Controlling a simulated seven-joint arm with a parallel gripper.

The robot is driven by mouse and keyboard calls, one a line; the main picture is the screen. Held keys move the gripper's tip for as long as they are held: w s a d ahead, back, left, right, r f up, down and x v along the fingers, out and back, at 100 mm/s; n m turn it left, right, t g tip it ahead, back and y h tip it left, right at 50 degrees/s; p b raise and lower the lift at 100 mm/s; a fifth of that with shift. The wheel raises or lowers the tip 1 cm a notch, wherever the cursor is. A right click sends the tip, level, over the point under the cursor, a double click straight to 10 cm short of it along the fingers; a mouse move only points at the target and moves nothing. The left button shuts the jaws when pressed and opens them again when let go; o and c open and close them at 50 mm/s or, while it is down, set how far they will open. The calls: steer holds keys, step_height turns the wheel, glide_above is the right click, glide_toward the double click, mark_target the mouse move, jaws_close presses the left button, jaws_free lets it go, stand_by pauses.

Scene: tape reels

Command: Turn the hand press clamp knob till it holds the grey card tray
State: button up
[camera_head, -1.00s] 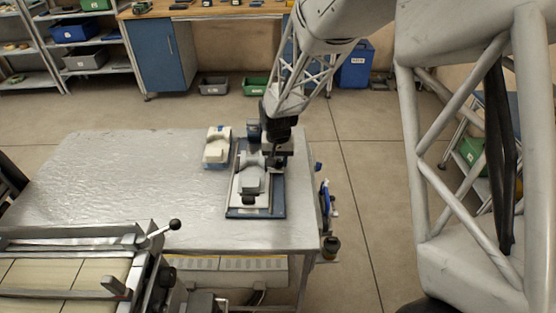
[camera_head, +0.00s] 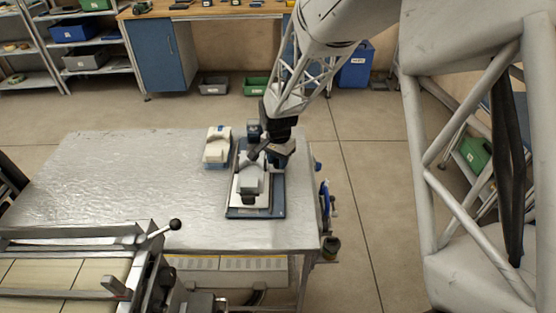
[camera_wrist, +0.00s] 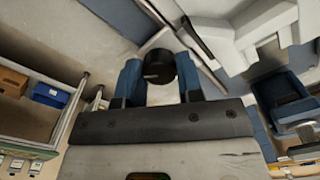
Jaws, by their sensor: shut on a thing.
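The hand press has a dark blue base (camera_head: 270,211) and stands near the right side of the metal table. A pale grey block-like piece (camera_head: 251,184) sits on it; I cannot tell which part of it is the card tray. In the wrist view the black round clamp knob (camera_wrist: 158,66) lies between my two blue fingertips. My gripper (camera_wrist: 159,78) is shut on it. In the head view my gripper (camera_head: 275,155) is at the press's right side and hides the knob. Whether the clamp touches the tray is hidden.
A white piece with a blue bottom (camera_head: 217,148) stands just left of the press. A roller machine with a lever (camera_head: 174,224) is at the front left. The left part of the table (camera_head: 110,180) is clear. Tools hang at the table's right edge.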

steer(key=o, duration=0.9)
steer(key=shift+r, duration=0.2)
steer(key=shift+r, duration=3.75)
